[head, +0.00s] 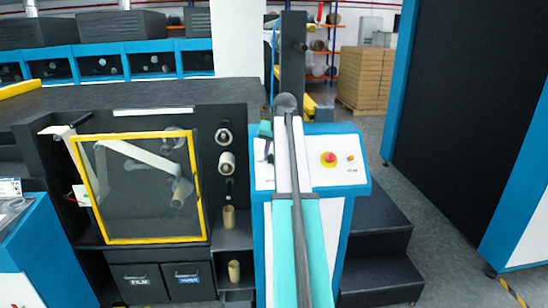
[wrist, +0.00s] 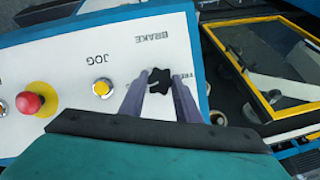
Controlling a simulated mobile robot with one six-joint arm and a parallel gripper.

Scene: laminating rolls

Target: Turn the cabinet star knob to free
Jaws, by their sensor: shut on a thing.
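The black star knob (wrist: 157,80) is on the sloped white control panel (wrist: 65,75), which appears upside down in the wrist view. The tips of my gripper (wrist: 165,84) are on either side of the knob, shut on it. The word BRAKE is printed above the knob in that picture, and a partly covered label starting with FR is to its right. A small pale mark shows on the knob, but its exact pointing is unclear. In the head view my gripper (head: 267,152) is at the panel's left side, partly behind my arm, and the knob cannot be made out.
A red emergency button (head: 328,159) and a smaller button sit on the panel's right. The yellow JOG button (wrist: 101,88) is beside the knob. A yellow-framed clear door (head: 140,241) stands left of the panel. Dark steps (head: 378,245) are on the right.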

